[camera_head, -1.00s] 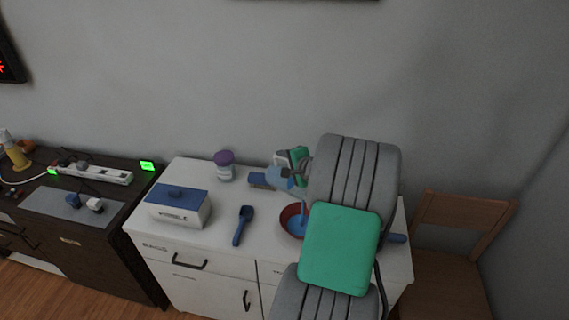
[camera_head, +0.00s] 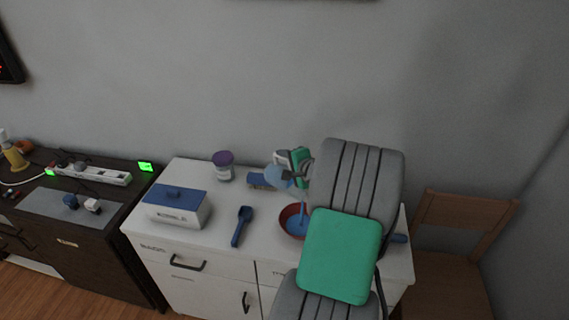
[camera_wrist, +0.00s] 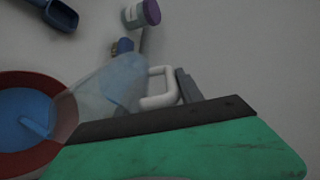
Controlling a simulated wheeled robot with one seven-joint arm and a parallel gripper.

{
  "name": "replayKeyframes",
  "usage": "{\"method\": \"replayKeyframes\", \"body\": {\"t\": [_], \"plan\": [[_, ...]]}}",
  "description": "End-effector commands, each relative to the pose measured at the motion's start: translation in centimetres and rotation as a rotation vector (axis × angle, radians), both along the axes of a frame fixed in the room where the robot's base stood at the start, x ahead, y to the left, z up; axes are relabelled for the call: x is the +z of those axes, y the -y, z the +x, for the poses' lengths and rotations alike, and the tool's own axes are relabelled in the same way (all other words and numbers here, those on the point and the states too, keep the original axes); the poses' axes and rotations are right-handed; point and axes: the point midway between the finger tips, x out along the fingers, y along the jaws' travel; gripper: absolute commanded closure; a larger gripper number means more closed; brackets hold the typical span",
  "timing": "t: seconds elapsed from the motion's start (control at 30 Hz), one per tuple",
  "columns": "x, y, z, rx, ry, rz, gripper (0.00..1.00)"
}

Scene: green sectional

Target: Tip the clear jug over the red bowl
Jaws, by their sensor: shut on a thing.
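The clear jug (camera_head: 279,177) hangs tipped in the air over the cabinet top, with blue liquid in it. It also shows in the wrist view (camera_wrist: 112,84), where its mouth end lies over the bowl. My gripper (camera_head: 298,166) is shut on the jug at its pale handle (camera_wrist: 160,90). The red bowl (camera_head: 285,217) stands on the cabinet below the jug, partly hidden by my arm. Its red rim shows in the wrist view (camera_wrist: 62,88). Blue liquid lies in the bowl, and a blue streak runs down into it.
On the white cabinet (camera_head: 222,238) are a blue-lidded box (camera_head: 178,207), a blue scoop (camera_head: 242,226), a purple-lidded jar (camera_head: 223,167) and a blue brush (camera_head: 258,181). A dark cabinet (camera_head: 105,255) stands left; a wooden chair (camera_head: 462,230) stands right.

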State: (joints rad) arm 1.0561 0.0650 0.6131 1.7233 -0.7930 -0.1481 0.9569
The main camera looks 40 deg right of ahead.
Motion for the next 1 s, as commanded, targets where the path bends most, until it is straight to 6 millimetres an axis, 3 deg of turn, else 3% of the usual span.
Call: {"method": "replayKeyframes", "body": {"t": [1.0], "plan": [[0.76, -0.04, -0.49, 0.0, 0.063, -0.013, 1.0]]}}
